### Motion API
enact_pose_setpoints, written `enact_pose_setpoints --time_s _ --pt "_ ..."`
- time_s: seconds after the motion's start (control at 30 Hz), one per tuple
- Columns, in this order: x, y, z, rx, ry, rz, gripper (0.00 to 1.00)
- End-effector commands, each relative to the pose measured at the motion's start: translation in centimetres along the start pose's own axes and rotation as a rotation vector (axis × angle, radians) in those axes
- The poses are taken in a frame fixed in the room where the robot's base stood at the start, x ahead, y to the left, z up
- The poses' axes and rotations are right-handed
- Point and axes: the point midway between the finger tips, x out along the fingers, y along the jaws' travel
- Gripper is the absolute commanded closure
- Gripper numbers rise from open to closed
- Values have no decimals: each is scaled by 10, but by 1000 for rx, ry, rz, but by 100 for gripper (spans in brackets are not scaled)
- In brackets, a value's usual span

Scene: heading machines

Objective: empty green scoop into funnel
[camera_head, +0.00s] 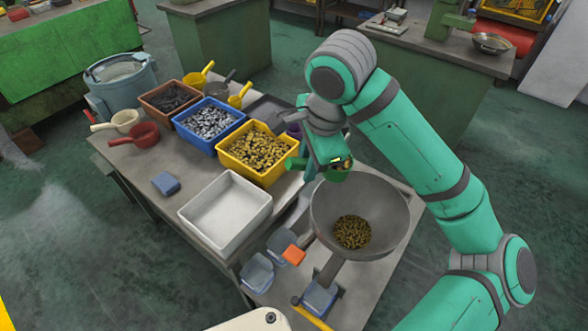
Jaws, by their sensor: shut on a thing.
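My gripper (315,163) is shut on the green scoop (338,173). It holds the scoop over the upper left rim of the grey metal funnel (395,218). Some brass-coloured pieces show at the scoop's mouth. How far the scoop is tilted I cannot tell. The funnel is a wide bowl, and a heap of brass-coloured pieces (352,232) lies at its bottom. My gripper and the arm hide part of the funnel's back rim.
A yellow bin (230,161) of brass pieces, a blue bin (180,121) of silver pieces and a brown bin (147,98) stand left of my gripper. An empty white bin (205,222) is in front. Red (142,134), cream and yellow scoops lie around. An orange block (293,255) lies near the funnel.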

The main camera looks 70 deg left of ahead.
Motion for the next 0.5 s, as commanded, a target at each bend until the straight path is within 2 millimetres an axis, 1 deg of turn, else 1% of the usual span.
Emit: enact_pose_setpoints --time_s 0.03,0.1,0.2,0.37,0.5 --pt "-1 6 6 -4 1 -2 100" --pt "-2 13 11 -6 -1 -2 100" --pt "-1 16 13 -5 -10 -9 100" --pt "1 18 12 3 -47 -43 100" --pt "4 21 10 18 -107 -102 100"
